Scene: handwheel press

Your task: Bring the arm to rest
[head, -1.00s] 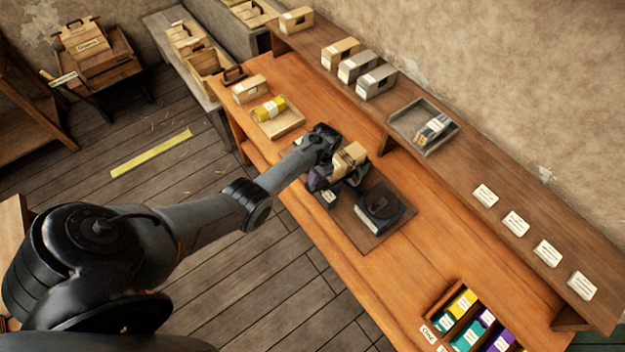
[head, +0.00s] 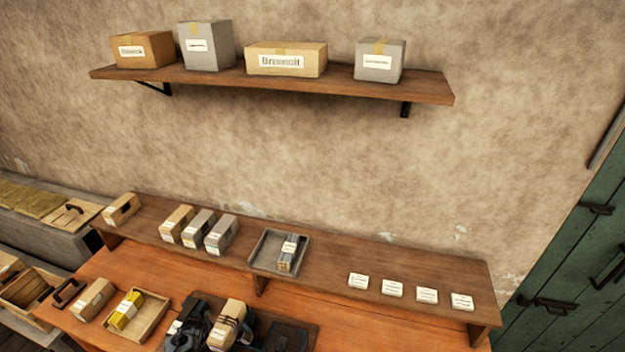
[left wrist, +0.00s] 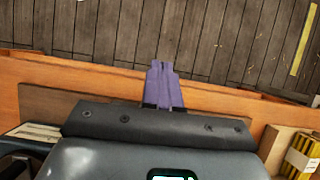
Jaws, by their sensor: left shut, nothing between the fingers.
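My left gripper shows in the left wrist view (left wrist: 162,70), its purple fingers together and empty. They lie across the table's front edge, with the plank floor beyond. In the head view, a dark part at the bottom edge looks like my left wrist; the fingers cannot be made out there. The press (head: 288,336) stands on a dark board at the bottom of the head view, cut off by the frame. A tan box (head: 232,313) with dark parts around it is just right of my wrist. My right gripper is in neither view.
The orange table (head: 350,325) carries a wooden tray (head: 152,318) with a yellow pack, left of my wrist. A raised shelf (head: 340,262) behind holds several boxes, a grey tray (head: 264,250) and white cards. A wall shelf (head: 430,88) with boxes hangs above.

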